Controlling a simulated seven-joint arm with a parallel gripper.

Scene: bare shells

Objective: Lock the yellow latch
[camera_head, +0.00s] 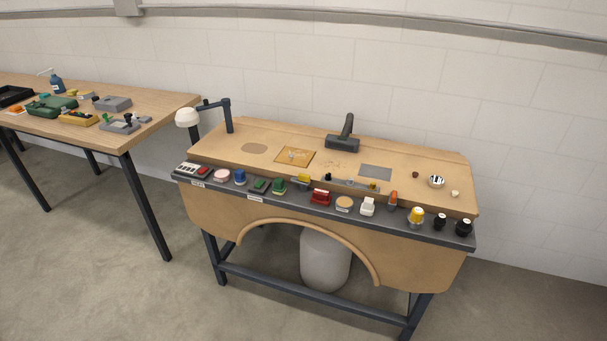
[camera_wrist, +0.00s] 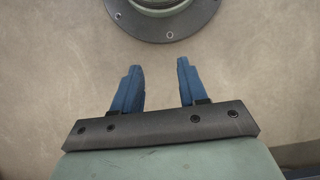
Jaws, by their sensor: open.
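A small yellow part (camera_head: 302,181) sits on the dark front strip of the workbench (camera_head: 222,150), between a green device and a red one. It may be the yellow latch, but it is too small to tell its shape or whether it is locked. My gripper (camera_wrist: 158,70) shows in the wrist view with its two blue fingers apart and nothing between them. It is over bare floor, away from the bench items. My gripper is not in the head view.
Several small devices line the bench's front edge, including a red one (camera_head: 320,197) and a yellow-topped knob (camera_head: 416,216). A lamp (camera_head: 188,117) and a dark upright tool (camera_head: 344,138) stand behind. A second table (camera_head: 150,108) with items is at left.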

